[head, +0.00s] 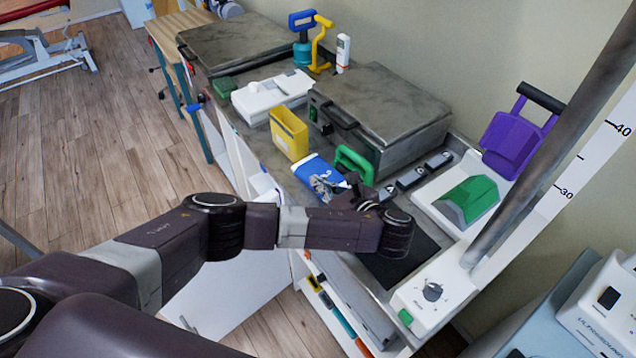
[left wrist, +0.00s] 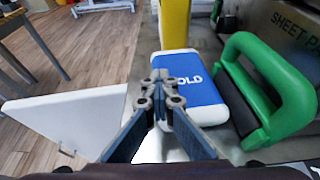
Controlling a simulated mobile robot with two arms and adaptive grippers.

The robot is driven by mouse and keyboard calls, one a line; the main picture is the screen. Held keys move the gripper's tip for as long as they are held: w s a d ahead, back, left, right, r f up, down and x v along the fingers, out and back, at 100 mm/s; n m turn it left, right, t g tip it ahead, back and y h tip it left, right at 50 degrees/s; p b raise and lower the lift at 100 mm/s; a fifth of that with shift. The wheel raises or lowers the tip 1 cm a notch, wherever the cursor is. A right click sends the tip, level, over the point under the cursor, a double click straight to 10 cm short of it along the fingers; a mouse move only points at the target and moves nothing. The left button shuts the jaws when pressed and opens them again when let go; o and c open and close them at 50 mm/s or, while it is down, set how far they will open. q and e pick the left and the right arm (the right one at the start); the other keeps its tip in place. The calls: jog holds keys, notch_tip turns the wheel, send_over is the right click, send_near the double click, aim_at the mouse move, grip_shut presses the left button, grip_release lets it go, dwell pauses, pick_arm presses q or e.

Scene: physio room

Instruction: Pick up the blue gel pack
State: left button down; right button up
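The blue gel pack (head: 318,172) has white ends and lies on the counter (head: 262,150), between a yellow bin and a green-handled object. My left gripper (head: 328,186) is over the near part of the pack in the head view. In the left wrist view its fingertips (left wrist: 160,78) are together, in front of the pack's left edge. I see nothing held between them, and cannot tell if they touch the pack. My right gripper is not in view.
The yellow bin (head: 289,134) stands just behind the pack, and the green handle (head: 354,162) is close on its right. A grey-topped case (head: 385,105) stands behind. A white door (left wrist: 70,122) stands out below the counter's left edge.

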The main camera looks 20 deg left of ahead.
pick_arm(q)
jog(key=shift+w+d+r+p, duration=0.15)
jog(key=shift+w+r+p, duration=0.05)
jog(key=shift+r+p, duration=0.4)
jog(key=shift+w+d+r+p, duration=0.1)
jog(key=shift+w+r+p, duration=0.05)
jog(key=shift+r+p, duration=0.35)
notch_tip(320, 180, up, 16)
jog(key=p, duration=1)
jog(key=shift+s+p, duration=0.15)
jog(key=shift+p, duration=0.15)
jog(key=c, duration=2.7)
grip_release()
jog(key=shift+r, duration=0.1)
jog(key=o, duration=2.1)
jog(key=shift+o, duration=0.2)
